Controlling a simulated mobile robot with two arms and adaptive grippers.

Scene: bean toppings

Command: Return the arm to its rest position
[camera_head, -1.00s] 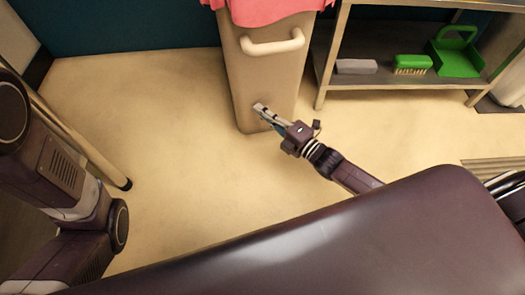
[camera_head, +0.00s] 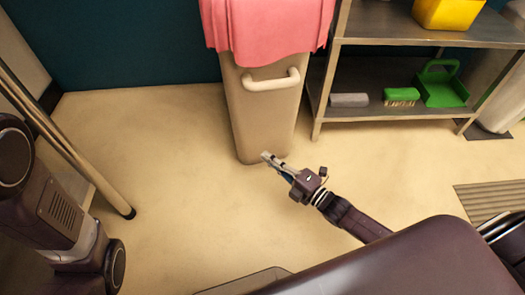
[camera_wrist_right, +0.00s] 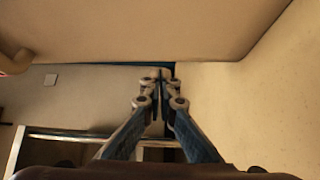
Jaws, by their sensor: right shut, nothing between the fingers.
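My right gripper (camera_head: 274,163) is shut and empty in the head view, in front of the lower end of a beige bin (camera_head: 262,115). The right wrist view shows its two fingers together (camera_wrist_right: 160,88) with nothing between them. My right arm reaches up from the lower right, past my dark purple body at the bottom. My left arm's links show at the left edge, but its gripper is not in view.
A pink cloth (camera_head: 265,30) drapes over the bin above its handle (camera_head: 270,82). A metal shelf (camera_head: 400,110) at right holds a green brush (camera_head: 401,95), a green dustpan (camera_head: 441,86), a grey block (camera_head: 349,100) and a yellow container (camera_head: 447,12). Pale floor (camera_head: 160,190) is open at centre-left.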

